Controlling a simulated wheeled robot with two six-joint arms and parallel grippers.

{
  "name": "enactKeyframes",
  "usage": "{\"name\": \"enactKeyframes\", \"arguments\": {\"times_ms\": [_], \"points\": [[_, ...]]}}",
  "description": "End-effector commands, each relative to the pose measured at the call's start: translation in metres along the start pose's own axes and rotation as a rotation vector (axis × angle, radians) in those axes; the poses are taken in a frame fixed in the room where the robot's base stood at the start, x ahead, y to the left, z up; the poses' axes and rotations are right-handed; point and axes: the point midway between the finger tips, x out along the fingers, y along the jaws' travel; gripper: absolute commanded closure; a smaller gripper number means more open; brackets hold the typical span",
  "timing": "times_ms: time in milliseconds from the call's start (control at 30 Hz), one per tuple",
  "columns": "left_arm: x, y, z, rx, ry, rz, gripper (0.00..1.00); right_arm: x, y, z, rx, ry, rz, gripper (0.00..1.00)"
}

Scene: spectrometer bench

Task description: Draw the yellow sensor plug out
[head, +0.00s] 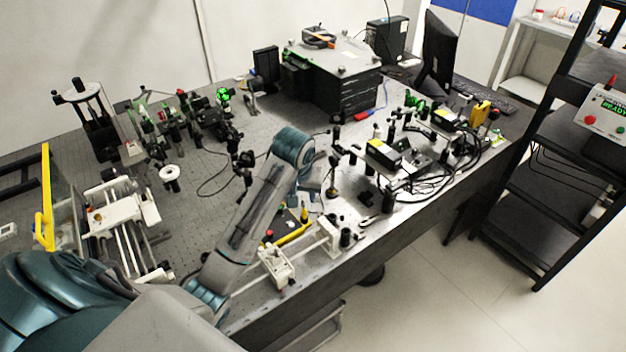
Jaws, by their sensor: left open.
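My left arm reaches in from the lower left over the optical bench (235,180) and bends down at its wrist. My left gripper (307,198) is at the arm's far end, low over the front of the bench, partly hidden by the wrist and small in view. It is open. A small yellow piece (304,214) stands just below the gripper, beside a long yellow part (292,236) on a dark block. I cannot tell for sure which of these is the sensor plug, nor whether the gripper touches it. My right gripper is not in view.
A white-ended rail fixture (277,266) stands at the front edge. Yellow-topped black boxes (384,154) with tangled cables are at the right. A large black instrument (332,78) and a monitor (439,50) stand behind. A black rack (560,150) is at far right.

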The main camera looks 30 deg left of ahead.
Motion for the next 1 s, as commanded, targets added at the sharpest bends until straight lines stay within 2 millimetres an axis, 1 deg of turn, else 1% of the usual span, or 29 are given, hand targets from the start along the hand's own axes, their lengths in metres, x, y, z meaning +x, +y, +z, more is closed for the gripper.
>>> {"name": "enactKeyframes", "arguments": {"times_ms": [33, 133, 233, 500, 700, 833, 1000], "points": [[0.000, 0.000, -0.002, -0.003, -0.001, -0.001, 0.59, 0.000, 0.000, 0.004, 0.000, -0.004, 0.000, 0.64], [0.004, 0.000, -0.002, -0.005, -0.005, -0.001, 0.59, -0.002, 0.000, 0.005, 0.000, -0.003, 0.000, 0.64], [0.015, 0.000, -0.002, -0.005, -0.005, -0.001, 0.59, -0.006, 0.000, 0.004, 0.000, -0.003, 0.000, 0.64], [0.063, 0.000, -0.002, -0.005, -0.006, -0.001, 0.59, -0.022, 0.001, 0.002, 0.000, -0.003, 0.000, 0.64], [0.092, 0.000, -0.002, -0.005, -0.004, -0.001, 0.59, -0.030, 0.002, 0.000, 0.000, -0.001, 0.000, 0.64], [0.103, 0.000, -0.002, -0.005, -0.002, -0.001, 0.59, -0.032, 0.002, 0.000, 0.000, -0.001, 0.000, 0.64], [0.107, 0.000, -0.002, -0.005, -0.001, 0.000, 0.59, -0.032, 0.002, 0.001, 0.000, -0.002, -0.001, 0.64]]}}
